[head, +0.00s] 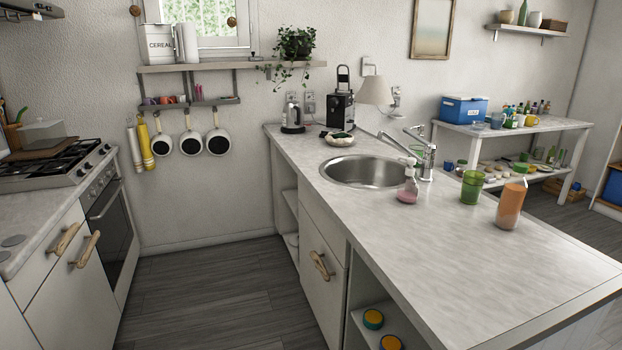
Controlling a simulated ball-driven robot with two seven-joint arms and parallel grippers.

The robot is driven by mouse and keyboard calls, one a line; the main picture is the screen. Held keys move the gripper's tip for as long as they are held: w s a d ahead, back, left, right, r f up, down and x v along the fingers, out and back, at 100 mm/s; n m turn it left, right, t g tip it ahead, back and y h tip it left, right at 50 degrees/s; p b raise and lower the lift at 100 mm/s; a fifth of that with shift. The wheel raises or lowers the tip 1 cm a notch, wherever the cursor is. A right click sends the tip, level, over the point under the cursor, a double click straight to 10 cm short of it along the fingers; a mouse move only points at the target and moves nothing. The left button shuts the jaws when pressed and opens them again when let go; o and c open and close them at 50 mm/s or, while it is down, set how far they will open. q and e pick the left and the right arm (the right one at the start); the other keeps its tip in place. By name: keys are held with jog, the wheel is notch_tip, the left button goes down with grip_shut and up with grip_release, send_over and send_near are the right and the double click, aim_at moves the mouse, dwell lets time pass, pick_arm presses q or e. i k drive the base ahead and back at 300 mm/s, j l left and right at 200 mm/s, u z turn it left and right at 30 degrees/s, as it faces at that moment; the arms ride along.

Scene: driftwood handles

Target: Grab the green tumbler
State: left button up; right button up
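A green tumbler (472,187) stands upright on the light grey island counter (440,240), right of the sink. It looks like green glass and seems empty. A taller orange-brown container (510,204) with a clear top stands just right of it and nearer to me. A soap bottle (408,184) with pink liquid stands to its left, beside the sink. Neither of my grippers shows in the head view.
The round sink (366,171) and its tap (424,150) lie behind and left of the tumbler. The counter in front is bare. A cabinet with a driftwood handle (320,265) faces the open floor (210,295). A stove (60,165) stands at the left.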

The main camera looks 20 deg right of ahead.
aim_at(472, 184)
jog(key=i+j+z, duration=0.15)
jog(key=i+z, duration=0.25)
jog(key=i+j+z, duration=0.25)
jog(key=z, duration=0.2)
jog(key=i+j+z, duration=0.2)
jog(key=j+z, duration=0.2)
jog(key=i+j+z, duration=0.2)
jog(key=j+z, duration=0.25)
